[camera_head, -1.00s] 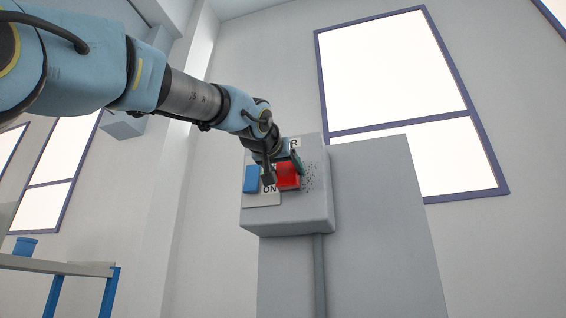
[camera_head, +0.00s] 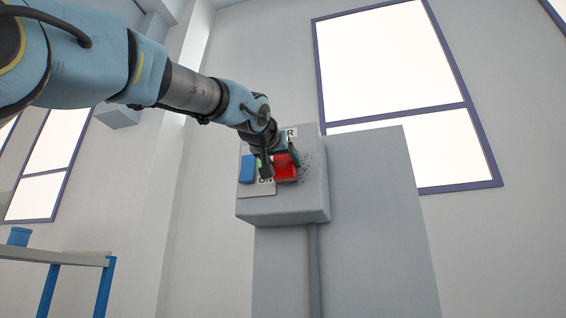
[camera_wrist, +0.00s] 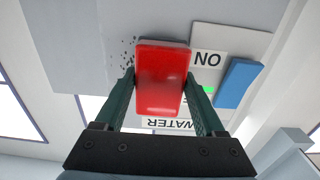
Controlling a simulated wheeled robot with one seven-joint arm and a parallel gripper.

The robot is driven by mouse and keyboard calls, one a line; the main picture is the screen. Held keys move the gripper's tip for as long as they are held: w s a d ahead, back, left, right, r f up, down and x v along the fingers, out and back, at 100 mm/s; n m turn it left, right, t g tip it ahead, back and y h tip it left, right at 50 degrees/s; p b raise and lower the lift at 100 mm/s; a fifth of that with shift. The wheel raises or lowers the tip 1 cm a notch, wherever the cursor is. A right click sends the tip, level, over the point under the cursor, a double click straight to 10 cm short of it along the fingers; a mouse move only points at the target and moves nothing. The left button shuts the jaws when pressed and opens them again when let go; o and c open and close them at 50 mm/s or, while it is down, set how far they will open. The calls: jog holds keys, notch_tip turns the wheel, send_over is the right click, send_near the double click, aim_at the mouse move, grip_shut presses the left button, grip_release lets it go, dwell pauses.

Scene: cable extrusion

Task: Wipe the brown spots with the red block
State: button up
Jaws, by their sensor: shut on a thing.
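The red block (camera_head: 286,170) is in front of the grey box's face in the head view. It fills the middle of the wrist view (camera_wrist: 163,70). My gripper (camera_wrist: 163,95) is shut on it, with one dark green finger along each side. The brown spots (camera_head: 306,165) are small dark specks just right of the block in the head view. In the wrist view they show at the block's left edge (camera_wrist: 128,52). Some may be hidden behind the block. I cannot tell whether the block touches the face.
The grey box (camera_head: 285,207) carries a blue block (camera_head: 247,169), a green light (camera_wrist: 208,89) and labels reading "ON" and "WATER". A grey panel (camera_head: 380,220) stands behind it. A pipe (camera_head: 314,265) runs down below the box. A blue-legged shelf (camera_head: 60,258) is at lower left.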

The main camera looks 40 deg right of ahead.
aim_at(315, 168)
jog(key=shift+x, duration=0.75)
jog(key=shift+s+d+f+b, duration=0.1)
jog(key=shift+s+d+b, duration=0.4)
jog(key=shift+s, duration=0.25)
jog(key=shift+s+d+b, duration=0.2)
jog(key=shift+s+d, duration=0.05)
jog(key=shift+s, duration=0.25)
jog(key=shift+s+d+b, duration=0.2)
jog(key=shift+s, duration=0.25)
jog(key=shift+s+d+b, duration=0.5)
jog(key=shift+s+d, duration=0.4)
jog(key=shift+s, duration=0.35)
